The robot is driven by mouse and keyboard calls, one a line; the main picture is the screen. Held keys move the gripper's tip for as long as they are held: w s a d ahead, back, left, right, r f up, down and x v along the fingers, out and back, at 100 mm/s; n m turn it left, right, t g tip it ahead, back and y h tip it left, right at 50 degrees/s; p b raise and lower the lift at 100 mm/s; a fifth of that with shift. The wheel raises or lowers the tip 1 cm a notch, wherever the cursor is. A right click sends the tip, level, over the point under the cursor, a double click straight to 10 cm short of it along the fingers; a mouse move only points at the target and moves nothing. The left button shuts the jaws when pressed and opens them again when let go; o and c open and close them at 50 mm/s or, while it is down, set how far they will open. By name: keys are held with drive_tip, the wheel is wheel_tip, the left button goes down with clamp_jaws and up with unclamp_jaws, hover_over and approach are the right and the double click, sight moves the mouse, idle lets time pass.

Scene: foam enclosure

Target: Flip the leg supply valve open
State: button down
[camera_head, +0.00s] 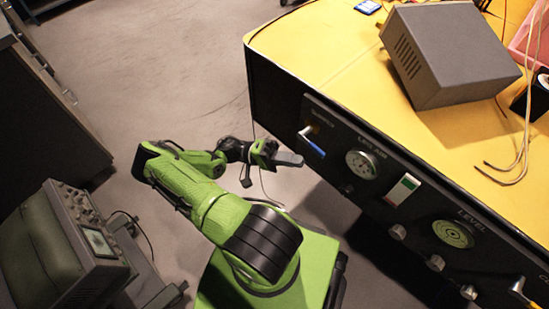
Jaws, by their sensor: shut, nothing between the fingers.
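A small lever valve with a silver stem and blue handle (314,144) sits at the left end of the dark front panel (335,118). I take it for the leg supply valve; the small lettering above it is too blurred to read surely. The handle slants down to the right. My gripper (292,159) is shut and empty, just left of and slightly below the handle in the picture. I see a gap between them, but their difference in depth is hard to tell.
A grey box (447,52) rests on the yellow top (320,48). An instrument (75,248) stands lower left. Open floor (175,70) lies upper left.

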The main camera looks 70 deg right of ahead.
drive_tip(key=v, duration=0.6)
drive_tip(key=shift+w+f, duration=0.25)
drive_tip(key=shift+a, duration=0.1)
